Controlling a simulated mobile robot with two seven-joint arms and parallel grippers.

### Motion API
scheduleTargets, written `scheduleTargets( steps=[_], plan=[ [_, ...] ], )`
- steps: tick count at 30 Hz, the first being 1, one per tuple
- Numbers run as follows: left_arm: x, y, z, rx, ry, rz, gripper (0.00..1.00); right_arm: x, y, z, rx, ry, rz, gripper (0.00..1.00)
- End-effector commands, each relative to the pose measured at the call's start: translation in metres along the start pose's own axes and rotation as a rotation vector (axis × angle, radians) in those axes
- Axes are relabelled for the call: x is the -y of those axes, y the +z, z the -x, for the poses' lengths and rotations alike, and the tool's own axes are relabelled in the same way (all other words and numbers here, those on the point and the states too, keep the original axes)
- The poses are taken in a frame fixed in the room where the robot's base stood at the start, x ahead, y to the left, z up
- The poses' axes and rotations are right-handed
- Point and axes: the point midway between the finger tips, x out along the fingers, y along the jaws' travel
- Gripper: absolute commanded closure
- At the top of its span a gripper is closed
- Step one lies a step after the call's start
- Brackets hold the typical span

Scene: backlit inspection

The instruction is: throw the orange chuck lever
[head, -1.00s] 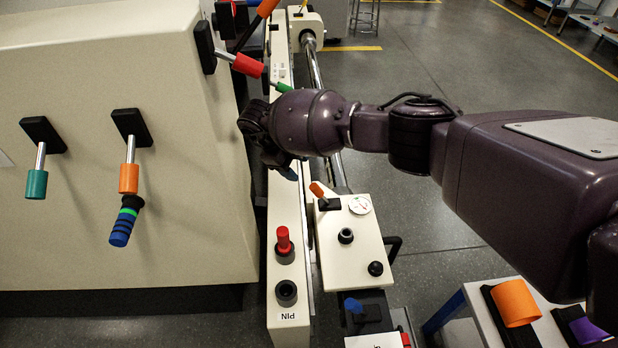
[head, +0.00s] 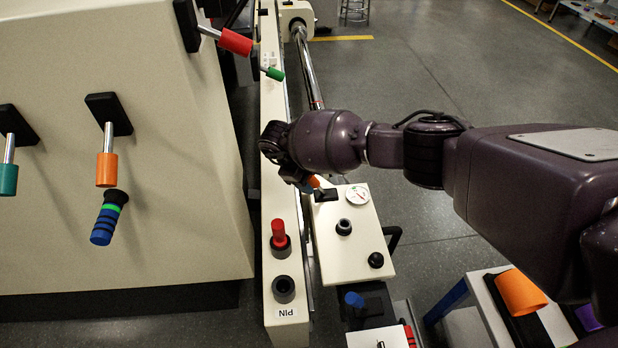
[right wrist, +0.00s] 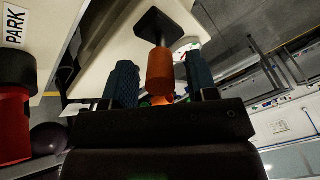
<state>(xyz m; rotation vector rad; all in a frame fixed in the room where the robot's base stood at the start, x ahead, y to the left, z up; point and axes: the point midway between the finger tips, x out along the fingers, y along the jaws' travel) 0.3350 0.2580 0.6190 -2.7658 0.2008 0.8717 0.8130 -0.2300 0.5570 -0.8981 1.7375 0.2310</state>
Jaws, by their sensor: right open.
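A small orange lever (head: 313,182) stands on a black base on the cream box with the dial, partly hidden by my right gripper (head: 303,184) in the head view. In the right wrist view the orange handle (right wrist: 160,70) lies between the two blue fingers of the right gripper (right wrist: 162,78). The fingers are open, with a gap on each side of the handle. Another lever with an orange grip (head: 107,169) hangs on the large cream housing at the left. I cannot tell from labels which is the chuck lever. My left gripper is not in view.
A red knob (head: 279,234) stands on the narrow rail near a PIN label. A black ball knob (head: 376,260) sits near the dial (head: 357,195).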

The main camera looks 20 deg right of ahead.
Motion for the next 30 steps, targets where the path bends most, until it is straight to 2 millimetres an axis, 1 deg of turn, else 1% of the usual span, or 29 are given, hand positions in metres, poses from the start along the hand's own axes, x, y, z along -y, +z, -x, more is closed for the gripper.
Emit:
scheduleTargets(
  steps=[5,6,11,15,16,24,30],
  plan=[
    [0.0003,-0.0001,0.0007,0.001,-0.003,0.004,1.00,0.0009,0.0000,0.0017,0.002,-0.001,-0.001,0.47],
    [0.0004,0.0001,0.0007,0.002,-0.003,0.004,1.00,0.0009,0.0000,0.0017,0.002,-0.001,-0.001,0.50],
    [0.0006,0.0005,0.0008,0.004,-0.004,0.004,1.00,0.0006,0.0001,0.0015,0.002,-0.001,-0.001,0.75],
    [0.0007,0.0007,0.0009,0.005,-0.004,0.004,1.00,0.0006,0.0001,0.0014,0.002,-0.001,-0.001,0.96],
    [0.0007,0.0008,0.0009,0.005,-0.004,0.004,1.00,0.0006,0.0001,0.0014,0.002,-0.001,-0.001,1.00],
    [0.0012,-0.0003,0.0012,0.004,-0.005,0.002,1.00,0.0017,-0.0010,0.0019,0.009,0.003,-0.002,1.00],
    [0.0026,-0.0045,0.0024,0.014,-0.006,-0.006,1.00,0.0067,-0.0067,0.0048,0.062,0.035,-0.005,1.00]
  ],
)
